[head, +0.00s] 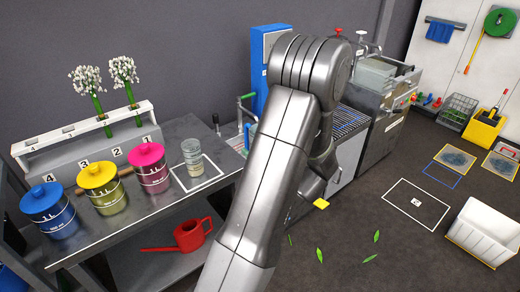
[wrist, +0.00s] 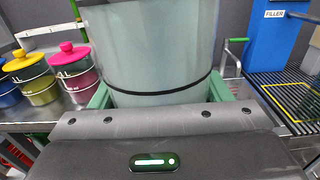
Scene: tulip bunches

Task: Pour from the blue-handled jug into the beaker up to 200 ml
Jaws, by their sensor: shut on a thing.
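My gripper (wrist: 158,95) is shut on a pale translucent vessel (wrist: 155,45) with a black line around its lower part. Green jaw pads sit on both sides of it. Its top is cut off in the wrist view, and no handle shows, so I cannot tell for sure that it is the blue-handled jug. In the head view my arm hides the gripper and the held vessel. A small clear beaker (head: 192,157) with marks on it stands upright on the grey table (head: 150,218), inside a white outline. Its fill level is too small to read.
Blue (head: 48,212), yellow (head: 104,190) and pink (head: 150,168) lidded canisters stand left of the beaker. A white rack (head: 85,142) with flower stems is behind them. A red watering can (head: 187,235) is on the lower shelf. A blue filler (head: 268,45) stands behind my arm.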

